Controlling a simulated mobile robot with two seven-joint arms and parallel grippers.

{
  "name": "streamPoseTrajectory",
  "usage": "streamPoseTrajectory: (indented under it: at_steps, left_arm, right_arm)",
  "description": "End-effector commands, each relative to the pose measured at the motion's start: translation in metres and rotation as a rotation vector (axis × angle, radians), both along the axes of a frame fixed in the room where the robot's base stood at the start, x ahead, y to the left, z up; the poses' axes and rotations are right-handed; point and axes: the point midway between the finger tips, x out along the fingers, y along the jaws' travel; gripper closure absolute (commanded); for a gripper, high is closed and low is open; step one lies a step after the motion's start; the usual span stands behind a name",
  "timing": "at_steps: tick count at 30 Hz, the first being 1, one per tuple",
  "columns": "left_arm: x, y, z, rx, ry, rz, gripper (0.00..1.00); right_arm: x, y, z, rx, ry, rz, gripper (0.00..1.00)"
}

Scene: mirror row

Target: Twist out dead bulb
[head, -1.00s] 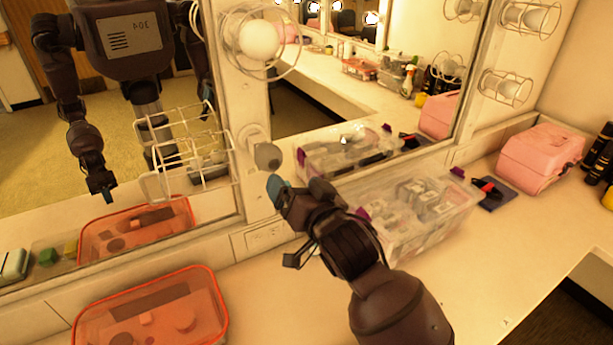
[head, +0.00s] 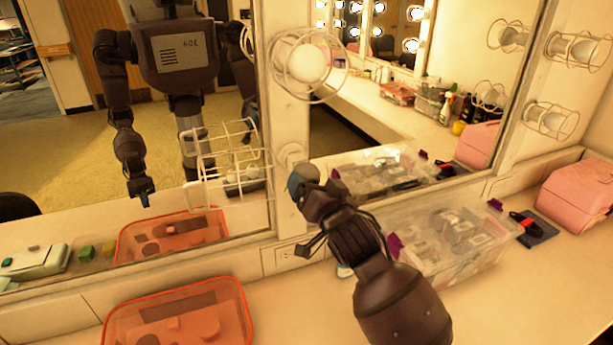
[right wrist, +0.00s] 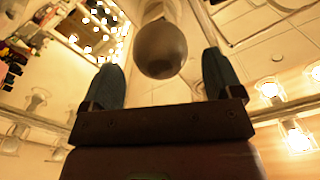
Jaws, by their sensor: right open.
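The dark grey dead bulb (right wrist: 161,50) hangs between the two blue-tipped fingers of my right gripper (right wrist: 162,82) in the right wrist view. The fingers are apart, with a visible gap on each side of the bulb. In the head view my right gripper (head: 303,182) is just below the round socket (head: 291,156) on the mirror post, and its fingers largely hide the bulb. A white wire cage (head: 228,160) stands out to the left of the socket. My left gripper shows only as a reflection in the mirror.
A caged pale bulb (head: 305,62) sits above on the same post. On the counter are an orange-rimmed tray (head: 247,308), a clear box (head: 450,262) with purple latches beside my right arm, and a pink case (head: 578,195). Bare counter lies in front of the box.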

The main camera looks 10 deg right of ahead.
Motion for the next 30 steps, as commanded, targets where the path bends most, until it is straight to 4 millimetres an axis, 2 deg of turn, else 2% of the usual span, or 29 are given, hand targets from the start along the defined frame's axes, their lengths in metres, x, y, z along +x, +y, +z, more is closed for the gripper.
streamPoseTrajectory:
  at_steps: [12, 26, 27, 30]
  left_arm:
    - [-0.001, 0.0, -0.002, 0.0, 0.001, 0.0, 1.0]
    - [-0.001, 0.0, -0.002, 0.0, 0.001, 0.0, 1.0]
    - [-0.001, 0.0, -0.002, 0.0, 0.001, 0.0, 1.0]
    - [-0.001, 0.0, -0.002, 0.001, 0.001, 0.001, 1.0]
  right_arm:
    - [0.035, 0.007, 0.0, 0.001, 0.001, 0.0, 0.15]
    - [0.041, 0.009, 0.0, 0.0, 0.0, 0.001, 0.15]
    - [0.041, 0.009, 0.0, 0.0, 0.0, 0.001, 0.16]
    - [0.041, 0.008, 0.0, 0.0, 0.0, 0.001, 0.32]
